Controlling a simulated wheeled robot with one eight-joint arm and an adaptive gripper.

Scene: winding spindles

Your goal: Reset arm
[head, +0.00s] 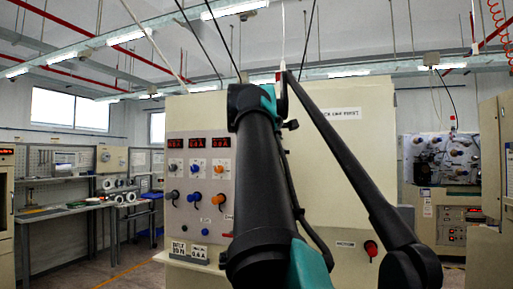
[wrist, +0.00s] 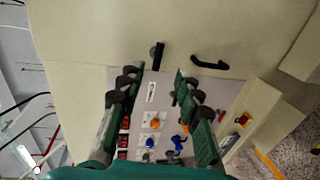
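My arm (head: 262,180) rises in the middle of the head view, in front of a large cream cabinet (head: 340,150). My gripper cannot be made out in the head view. In the wrist view my gripper (wrist: 157,82) shows two green fingers with dark pads, spread well apart. Nothing is held between them. Behind and between the fingers is the cabinet's grey control panel (wrist: 150,90), which also shows in the head view (head: 183,225). I cannot tell any contact between the fingers and the cabinet.
The panel bears red displays (head: 197,144) and several orange and blue knobs. A red knob (head: 371,248) sits low on the cabinet's right. A workbench (head: 70,210) stands at the left and a spindle machine (head: 440,160) at the right. Floor shows at left.

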